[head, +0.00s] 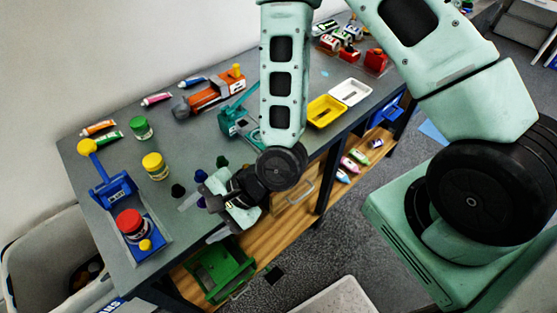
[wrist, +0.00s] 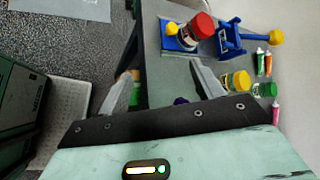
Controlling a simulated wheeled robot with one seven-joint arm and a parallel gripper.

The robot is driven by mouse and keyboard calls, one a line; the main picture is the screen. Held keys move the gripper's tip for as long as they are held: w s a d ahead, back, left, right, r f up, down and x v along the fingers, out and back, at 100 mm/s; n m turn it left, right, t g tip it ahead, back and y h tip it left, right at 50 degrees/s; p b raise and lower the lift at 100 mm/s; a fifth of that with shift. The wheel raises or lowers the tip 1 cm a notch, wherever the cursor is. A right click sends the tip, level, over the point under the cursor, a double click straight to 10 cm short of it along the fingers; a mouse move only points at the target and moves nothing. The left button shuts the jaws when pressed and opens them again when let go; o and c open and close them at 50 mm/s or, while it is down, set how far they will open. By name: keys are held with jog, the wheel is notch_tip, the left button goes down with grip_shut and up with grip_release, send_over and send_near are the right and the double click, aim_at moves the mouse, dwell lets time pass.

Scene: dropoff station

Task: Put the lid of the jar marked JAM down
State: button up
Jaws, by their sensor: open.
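Three jars stand on the grey table, each with a lid on top; their labels are too small to read, so I cannot tell which is marked JAM. The red-lidded jar (head: 131,224) stands on a blue tray (head: 155,255); the jar also shows in the wrist view (wrist: 186,38). The yellow-lidded jar (head: 156,168) and green-lidded jar (head: 141,128) stand farther back, also at the right in the wrist view. My gripper (head: 198,221) is open over the table's front edge, apart from the jars, with nothing between its fingers (wrist: 163,70).
A blue toy with a yellow knob (head: 110,188) stands behind the tray. Several small dark pieces (head: 200,176) lie near my gripper. A green crate (head: 215,270) sits below.

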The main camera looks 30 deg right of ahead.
jog(key=d+r+n+g+h, duration=0.1)
jog(key=d+r+n+h, duration=0.5)
jog(key=n, duration=0.6)
notch_tip(320, 180, up, 2)
jog(key=shift+s+d+r+g, duration=0.1)
jog(key=shift+s+d+g, duration=0.3)
jog(key=shift+d, duration=0.35)
jog(key=shift+o, duration=0.3)
jog(key=s+d+r+n+h, duration=0.2)
jog(key=s+d+r+n, duration=0.3)
jog(key=r, duration=0.4)
jog(key=shift+s+r+n+g+h, duration=0.25)
jog(key=shift+s+n+g+h, duration=0.15)
jog(key=shift+s+n, duration=0.45)
jog(key=shift+o, duration=0.2)
jog(key=shift+s+d+r+n, duration=0.15)
jog(key=shift+d+r+n, duration=0.1)
jog(key=shift+n, duration=0.1)
